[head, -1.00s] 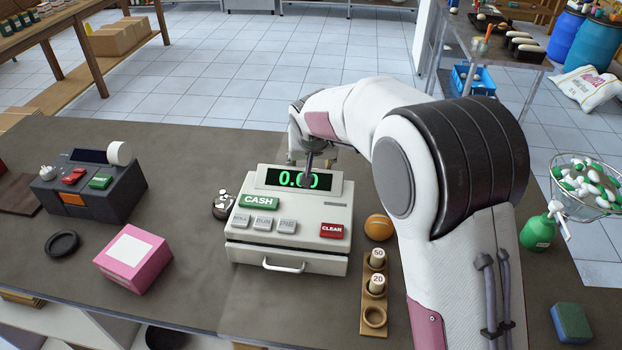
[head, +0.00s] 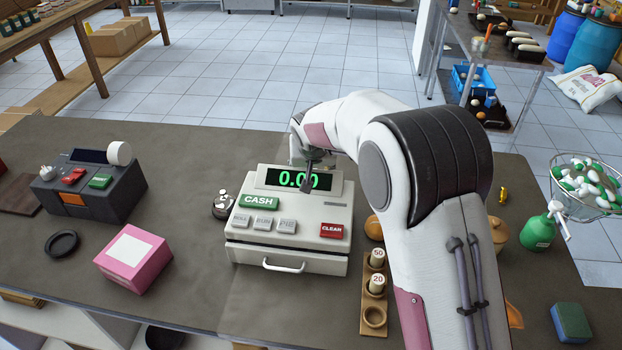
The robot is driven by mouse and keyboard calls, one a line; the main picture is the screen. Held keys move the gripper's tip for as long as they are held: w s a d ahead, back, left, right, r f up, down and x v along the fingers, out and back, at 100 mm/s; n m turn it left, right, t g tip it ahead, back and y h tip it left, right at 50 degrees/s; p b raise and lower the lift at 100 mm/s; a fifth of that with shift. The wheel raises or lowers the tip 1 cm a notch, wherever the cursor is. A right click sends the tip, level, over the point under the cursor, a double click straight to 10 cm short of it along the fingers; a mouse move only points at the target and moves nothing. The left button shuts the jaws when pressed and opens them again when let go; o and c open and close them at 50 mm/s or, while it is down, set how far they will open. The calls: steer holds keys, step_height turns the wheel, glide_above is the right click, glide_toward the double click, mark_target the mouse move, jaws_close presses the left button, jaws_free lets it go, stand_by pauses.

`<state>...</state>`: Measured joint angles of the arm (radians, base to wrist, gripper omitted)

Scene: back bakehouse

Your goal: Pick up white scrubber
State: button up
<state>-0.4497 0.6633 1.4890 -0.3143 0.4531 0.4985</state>
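I cannot make out a white scrubber in the head view. A sponge-like block (head: 571,323), green on top with blue sides, lies at the counter's right end. My gripper (head: 306,187) hangs in front of the cash register's display, pointing down. Its dark fingers look narrow and small, and I cannot tell whether they are open or shut. I see nothing held in it. My arm covers part of the counter right of the register.
The white cash register (head: 290,255) stands below my gripper. A coin holder (head: 372,316), a green spray bottle (head: 538,234) and a wire basket (head: 588,205) of green and white pieces are to the right.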

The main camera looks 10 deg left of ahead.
steer(key=shift+w+f, duration=0.2)
stand_by(0.4)
steer(key=c, duration=1.2)
step_height(320, 180, up, 10)
stand_by(0.5)
